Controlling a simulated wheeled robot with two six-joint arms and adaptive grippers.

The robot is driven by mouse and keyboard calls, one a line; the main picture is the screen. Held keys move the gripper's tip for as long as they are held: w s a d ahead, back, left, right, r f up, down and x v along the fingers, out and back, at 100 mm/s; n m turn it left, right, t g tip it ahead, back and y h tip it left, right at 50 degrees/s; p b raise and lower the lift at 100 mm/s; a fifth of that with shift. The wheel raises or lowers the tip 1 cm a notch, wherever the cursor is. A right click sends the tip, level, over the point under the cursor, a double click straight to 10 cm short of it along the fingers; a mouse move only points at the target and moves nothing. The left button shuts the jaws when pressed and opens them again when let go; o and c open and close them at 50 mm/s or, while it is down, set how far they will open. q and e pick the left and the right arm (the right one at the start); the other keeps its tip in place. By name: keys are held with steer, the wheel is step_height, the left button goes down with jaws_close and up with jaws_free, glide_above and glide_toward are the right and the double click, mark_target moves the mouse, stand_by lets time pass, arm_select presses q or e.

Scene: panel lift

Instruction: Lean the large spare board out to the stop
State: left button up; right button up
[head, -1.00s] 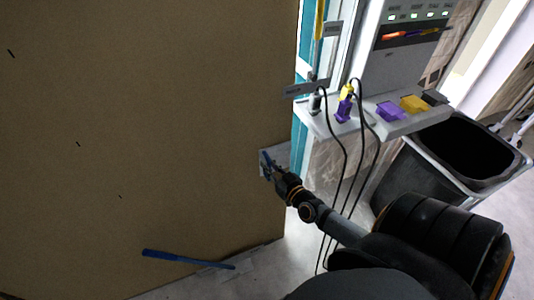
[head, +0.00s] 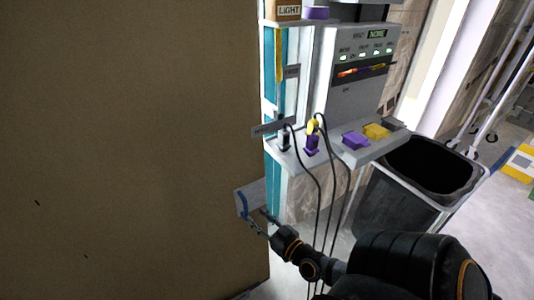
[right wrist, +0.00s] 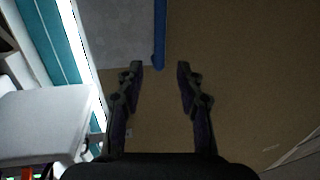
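The large brown board (head: 130,150) stands upright and fills the left half of the head view; it also fills much of the right wrist view (right wrist: 250,90). A blue handle (head: 243,204) sits near its right edge by a grey plate (head: 254,194). My right gripper (head: 257,222) is just below and right of the handle. In the right wrist view my right gripper (right wrist: 160,68) is open, with nothing between its fingertips. The blue handle (right wrist: 160,35) shows just beyond the tips, roughly in line with the gap. My left gripper is out of view.
A grey panel with a shelf (head: 360,145) stands right of the board, holding purple and yellow pieces. Black cables (head: 320,190) hang from it close to my right arm. A black bin (head: 410,190) stands at the right. Clear floor (head: 500,230) shows far right.

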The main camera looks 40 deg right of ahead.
steer(key=shift+s+a+r, duration=0.1)
steer(key=shift+s+r, duration=0.05)
steer(key=shift+s, duration=2.2)
